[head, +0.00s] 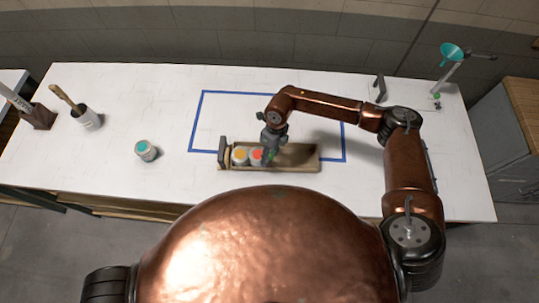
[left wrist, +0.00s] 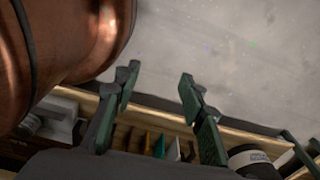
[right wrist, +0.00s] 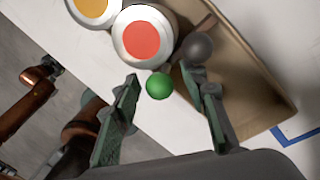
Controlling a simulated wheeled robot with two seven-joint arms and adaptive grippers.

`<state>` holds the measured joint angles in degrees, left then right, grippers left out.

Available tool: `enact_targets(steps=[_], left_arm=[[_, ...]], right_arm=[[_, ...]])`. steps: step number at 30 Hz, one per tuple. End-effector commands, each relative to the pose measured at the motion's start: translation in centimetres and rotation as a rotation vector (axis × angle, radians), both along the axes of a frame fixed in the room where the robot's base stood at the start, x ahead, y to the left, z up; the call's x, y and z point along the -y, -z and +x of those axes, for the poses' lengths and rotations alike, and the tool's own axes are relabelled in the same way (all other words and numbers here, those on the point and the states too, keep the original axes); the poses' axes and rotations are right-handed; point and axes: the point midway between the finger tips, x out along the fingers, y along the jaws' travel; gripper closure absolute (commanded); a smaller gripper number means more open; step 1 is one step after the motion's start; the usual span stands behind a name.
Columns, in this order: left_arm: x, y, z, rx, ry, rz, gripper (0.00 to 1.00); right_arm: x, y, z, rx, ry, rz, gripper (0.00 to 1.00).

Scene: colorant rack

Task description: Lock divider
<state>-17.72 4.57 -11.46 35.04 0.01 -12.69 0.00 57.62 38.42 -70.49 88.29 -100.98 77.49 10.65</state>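The rack (head: 300,166) is a long tan tray on the table, with a yellow-topped can (head: 240,155) and a red-topped can (head: 256,154) in its left part. My right gripper (head: 267,155) points down at the rack beside the red-topped can. In the right wrist view, a green ball knob (right wrist: 159,86) lies between its open fingers, with a gap on each side. A black ball knob (right wrist: 197,46) is close to the right finger. A thin brown edge behind it may be the divider, mostly hidden. My left gripper (left wrist: 158,88) is open and empty, outside the head view.
A teal-topped jar (head: 146,150), a brush pot (head: 87,117) and a dark brush holder (head: 38,117) stand at the left. A dark bracket (head: 380,88) and a teal funnel (head: 452,54) are at the far right. A blue outline (head: 202,120) marks the table around the rack.

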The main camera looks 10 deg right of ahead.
Motion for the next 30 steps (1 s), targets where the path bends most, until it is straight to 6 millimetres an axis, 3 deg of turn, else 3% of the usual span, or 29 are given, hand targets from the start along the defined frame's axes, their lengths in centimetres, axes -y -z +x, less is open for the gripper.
enact_targets(steps=[4, 9, 26, 30], left_arm=[[0.1, -0.2, 1.9, 0.024, 0.005, -0.002, 0.62], [0.1, -0.3, 2.6, 0.034, 0.006, -0.002, 0.62], [0.1, -0.1, 1.1, 0.014, 0.002, -0.001, 0.62], [0.0, -0.1, 1.1, 0.014, 0.002, -0.001, 0.62]], right_arm=[[0.0, 0.4, -0.1, -0.001, 0.001, 0.001, 0.60], [0.1, 0.4, -0.1, -0.001, 0.002, 0.000, 0.60], [0.1, 0.4, -0.1, 0.000, 0.003, 0.000, 0.98], [0.1, 0.4, -0.1, 0.000, 0.003, 0.000, 1.00]])
